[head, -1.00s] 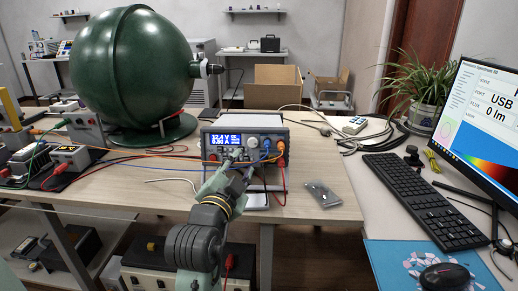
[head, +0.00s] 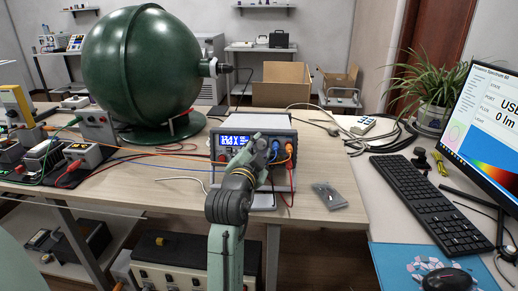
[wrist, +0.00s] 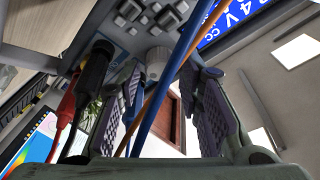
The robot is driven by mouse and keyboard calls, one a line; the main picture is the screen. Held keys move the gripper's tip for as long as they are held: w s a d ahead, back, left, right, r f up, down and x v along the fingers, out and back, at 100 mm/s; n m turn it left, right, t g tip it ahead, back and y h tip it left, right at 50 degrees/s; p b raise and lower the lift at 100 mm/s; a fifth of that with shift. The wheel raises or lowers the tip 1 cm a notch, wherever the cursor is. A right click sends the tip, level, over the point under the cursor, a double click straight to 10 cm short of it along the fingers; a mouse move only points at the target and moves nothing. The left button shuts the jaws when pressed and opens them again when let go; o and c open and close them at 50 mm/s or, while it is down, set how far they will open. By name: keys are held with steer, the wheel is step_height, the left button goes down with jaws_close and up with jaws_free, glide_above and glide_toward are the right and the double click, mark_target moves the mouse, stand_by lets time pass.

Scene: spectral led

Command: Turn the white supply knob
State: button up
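The bench power supply (head: 257,124) stands on the wooden table with its lit blue display (head: 234,142) facing me; part of the display also shows in the wrist view (wrist: 238,18). In the wrist view the white supply knob (wrist: 155,62) sits on the grey front panel, between and beyond my fingertips. My gripper (wrist: 163,85) is open, with a finger on each side of the knob's line; I cannot tell whether either touches it. In the head view my gripper (head: 258,153) is at the front panel and hides the knob.
Blue (wrist: 165,75) and orange cables cross in front of the knob, between my fingers. Black and red plugs (wrist: 92,68) sit left of it in the wrist view. A green sphere (head: 140,65) stands behind left.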

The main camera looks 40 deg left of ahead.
jaws_close()
steer(key=shift+d+f+n, duration=0.1)
steer(key=shift+n, duration=0.4)
steer(key=shift+n+y, duration=0.5)
steer(key=shift+n, duration=0.8)
jaws_free()
steer(key=shift+s, duration=0.1)
steer(key=v, duration=1.1)
steer(key=shift+s+d, duration=0.25)
steer(key=shift+s, duration=0.1)
steer(key=shift+o, duration=0.2)
